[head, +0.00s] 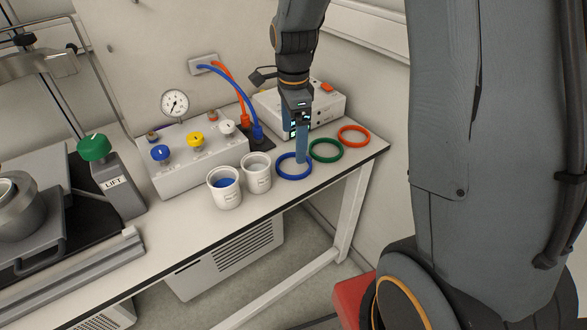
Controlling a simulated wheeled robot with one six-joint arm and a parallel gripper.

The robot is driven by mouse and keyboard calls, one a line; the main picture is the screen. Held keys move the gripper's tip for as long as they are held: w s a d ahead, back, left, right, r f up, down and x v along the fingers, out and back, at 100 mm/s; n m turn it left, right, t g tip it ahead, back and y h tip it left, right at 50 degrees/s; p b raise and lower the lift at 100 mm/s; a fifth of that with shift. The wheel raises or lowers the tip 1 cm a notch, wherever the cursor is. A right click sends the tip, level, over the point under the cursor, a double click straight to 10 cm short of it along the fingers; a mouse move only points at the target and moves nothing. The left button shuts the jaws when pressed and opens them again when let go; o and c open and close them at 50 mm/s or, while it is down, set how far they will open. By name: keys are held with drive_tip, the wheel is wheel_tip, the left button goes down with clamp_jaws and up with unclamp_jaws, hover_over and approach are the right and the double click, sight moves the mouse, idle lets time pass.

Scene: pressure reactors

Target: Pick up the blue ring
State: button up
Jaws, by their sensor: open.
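The blue ring (282,173) lies flat on the white bench, at the left end of a row of three rings. My gripper (302,158) points down from above, with its blue fingers at the right inner part of the blue ring. The fingers overlap the ring's far right rim in the head view. The jaws are open. I cannot tell whether a finger touches the ring or how far the tips are above the bench.
A green ring (326,150) lies close to the right, and a red-orange ring (354,136) beyond it. Two white cups (225,190) stand to the left. A valve box with gauge (196,160) and a white box (328,107) stand behind. The bench's front edge (268,204) is close.

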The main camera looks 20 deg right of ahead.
sight(294, 168)
drive_tip(key=shift+d+f+p, duration=0.1)
drive_tip(key=shift+f+p, duration=0.85)
drive_tip(key=shift+f, duration=3.1)
drive_tip(key=shift+c, duration=0.5)
drive_tip(key=c, duration=1)
